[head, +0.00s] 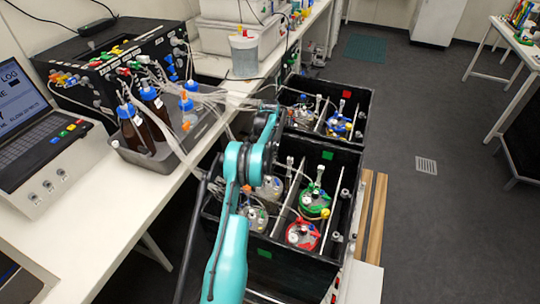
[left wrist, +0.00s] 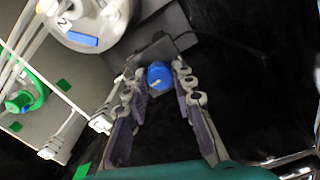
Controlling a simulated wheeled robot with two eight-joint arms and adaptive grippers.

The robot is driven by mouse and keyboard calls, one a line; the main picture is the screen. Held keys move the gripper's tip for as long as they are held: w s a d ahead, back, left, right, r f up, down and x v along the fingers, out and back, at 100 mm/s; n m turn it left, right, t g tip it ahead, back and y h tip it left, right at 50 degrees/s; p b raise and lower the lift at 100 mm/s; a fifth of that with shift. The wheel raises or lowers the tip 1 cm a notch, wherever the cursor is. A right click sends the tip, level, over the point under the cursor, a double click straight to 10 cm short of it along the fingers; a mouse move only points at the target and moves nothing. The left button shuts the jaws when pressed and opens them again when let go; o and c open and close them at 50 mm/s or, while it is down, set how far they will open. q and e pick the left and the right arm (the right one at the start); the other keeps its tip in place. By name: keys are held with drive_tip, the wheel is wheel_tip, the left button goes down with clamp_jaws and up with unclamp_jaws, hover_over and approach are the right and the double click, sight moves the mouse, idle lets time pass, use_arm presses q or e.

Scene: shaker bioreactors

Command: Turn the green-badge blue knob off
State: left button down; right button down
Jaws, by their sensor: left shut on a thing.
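The blue knob (left wrist: 158,75) shows in the left wrist view, with a pale mark on its face. My left gripper (left wrist: 158,88) has a finger on each side of it and is shut on it. Green badges (left wrist: 63,85) show on the grey surface to the left in that view. In the head view, green badges (head: 327,155) mark the near black box (head: 325,265). My teal left arm reaches over this box's left side, and the knob is hidden there. My right gripper is not in view.
Vessels with green (head: 314,204) and red (head: 303,234) lids stand in the near box, with upright rods around them. The far box (head: 358,132) has a red badge (head: 347,94). A bench with a bottle tray (head: 160,172) and tubing lies to the left.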

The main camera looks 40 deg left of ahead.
use_arm(q)
drive_tip(key=shift+m, duration=0.6)
drive_tip(key=c, duration=1.3)
unclamp_jaws()
drive_tip(key=shift+o, duration=0.2)
wheel_tip(320, 180, up, 12)
